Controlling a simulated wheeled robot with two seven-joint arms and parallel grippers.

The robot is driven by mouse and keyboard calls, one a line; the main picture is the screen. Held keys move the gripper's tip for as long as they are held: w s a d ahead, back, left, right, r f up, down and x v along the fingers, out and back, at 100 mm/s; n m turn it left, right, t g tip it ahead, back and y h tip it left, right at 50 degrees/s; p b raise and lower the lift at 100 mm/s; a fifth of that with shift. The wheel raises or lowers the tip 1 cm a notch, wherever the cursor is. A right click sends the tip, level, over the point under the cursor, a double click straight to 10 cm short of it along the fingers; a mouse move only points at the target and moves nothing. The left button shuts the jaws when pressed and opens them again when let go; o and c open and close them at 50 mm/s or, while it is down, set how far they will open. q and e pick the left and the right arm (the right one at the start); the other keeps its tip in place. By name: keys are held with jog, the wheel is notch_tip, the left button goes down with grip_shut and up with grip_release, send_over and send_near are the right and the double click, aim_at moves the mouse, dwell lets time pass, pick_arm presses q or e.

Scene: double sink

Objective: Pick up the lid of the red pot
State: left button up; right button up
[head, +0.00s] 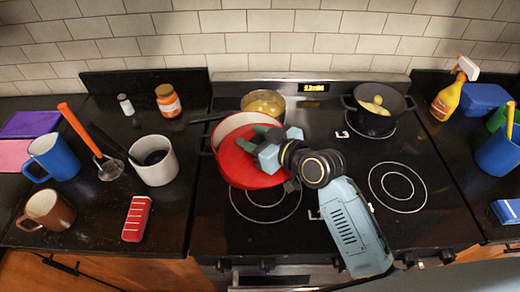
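The red pot (234,124) stands on the left side of the stove, its pale inside showing at the back left. Its red lid (240,170) sits off-centre and looks tilted over the front of the pot, leaving the back part uncovered. My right gripper (257,141) reaches in from the lower right, with its dark green fingertips at the top of the lid. The lid's knob is hidden by the gripper, so I cannot tell whether the fingers are closed on it. My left gripper is out of view.
The front right burner (398,187) is bare.

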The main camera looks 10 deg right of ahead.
grip_shut()
